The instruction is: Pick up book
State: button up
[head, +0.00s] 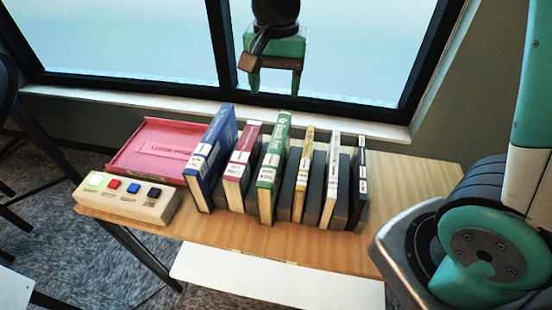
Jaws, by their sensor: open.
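Several books stand upright in a row on a wooden table (420,185), held between dark grey dividers. From left to right they are a blue book (211,155), a dark red book (241,165), a green book (272,165), a yellow book (303,172), a white book (330,178) and a black book (359,185). Each has a white label on its spine; the print is too small to read surely. My gripper (273,88) is open and empty, high above and behind the row near the window, its fingers pointing down. The task does not name which book.
A white panel (280,280) juts out in front. The table's right side is clear.

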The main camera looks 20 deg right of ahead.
aim_at(276, 144)
jog(key=shift+m, duration=0.3)
jog(key=f, duration=0.4)
jog(key=f+p, duration=0.1)
jog(key=f, duration=0.3)
jog(key=f+p, duration=0.1)
jog(key=f, duration=0.3)
jog(key=shift+w+f, duration=0.15)
jog(key=shift+w, duration=0.1)
jog(key=f, duration=0.1)
jog(key=f+p, duration=0.1)
jog(key=f, duration=0.1)
jog(key=f+p, duration=0.1)
jog(key=shift+s+f, duration=0.3)
jog(key=shift+f, duration=0.3)
jog(key=shift+f, duration=0.25)
jog(key=shift+c, duration=0.2)
grip_shut()
